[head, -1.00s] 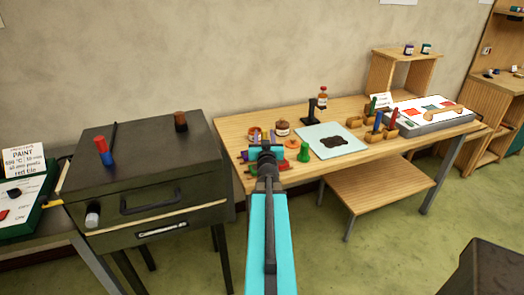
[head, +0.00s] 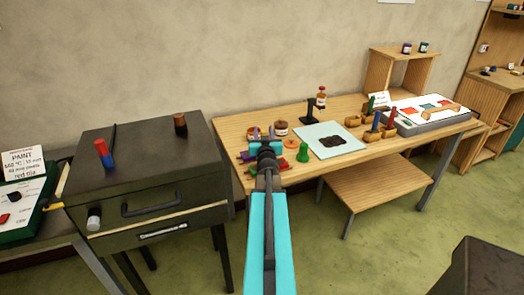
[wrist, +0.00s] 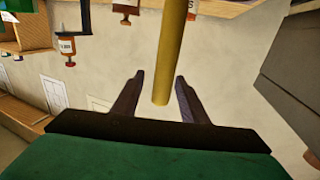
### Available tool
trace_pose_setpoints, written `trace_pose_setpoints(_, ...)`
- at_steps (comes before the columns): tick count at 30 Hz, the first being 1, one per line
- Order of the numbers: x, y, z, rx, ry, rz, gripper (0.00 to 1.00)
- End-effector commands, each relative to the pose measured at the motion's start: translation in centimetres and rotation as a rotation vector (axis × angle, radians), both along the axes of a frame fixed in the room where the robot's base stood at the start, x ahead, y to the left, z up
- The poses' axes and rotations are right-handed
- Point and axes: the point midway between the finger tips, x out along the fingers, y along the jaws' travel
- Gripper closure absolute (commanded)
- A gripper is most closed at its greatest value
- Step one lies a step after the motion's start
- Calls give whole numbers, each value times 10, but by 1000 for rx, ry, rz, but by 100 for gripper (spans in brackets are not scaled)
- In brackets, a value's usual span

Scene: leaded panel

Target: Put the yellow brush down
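The yellow brush shows in the wrist view as a thick yellow handle (wrist: 168,45). It runs down from the top edge and its end shows between my two dark fingers. My gripper (wrist: 160,80) is open, with a gap beside the handle on each side. I cannot tell whether the handle is level with the fingertips or beyond them. The brush's other end is outside the wrist picture. In the head view my gripper (head: 267,152) is over the left end of the wooden table (head: 350,177) and hides the brush.
Jars (head: 281,128), a green knob-topped piece (head: 303,152) and a glass sheet (head: 333,140) are on the table near my gripper. A small bottle on a stand (head: 311,110) is behind. A dark kiln (head: 140,180) stands to the left. The wrist view is upside down.

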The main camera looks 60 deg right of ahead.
Motion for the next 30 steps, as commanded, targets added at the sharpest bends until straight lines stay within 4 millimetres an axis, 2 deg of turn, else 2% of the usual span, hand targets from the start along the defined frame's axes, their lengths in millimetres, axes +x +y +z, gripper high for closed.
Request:
trace_pose_setpoints(6,1,-15,1,-2,1,-4,60)
trace_pose_setpoints(25,1,-16,0,-1,0,-4,60)
trace_pose_setpoints(30,1,-17,0,-1,0,-5,89)
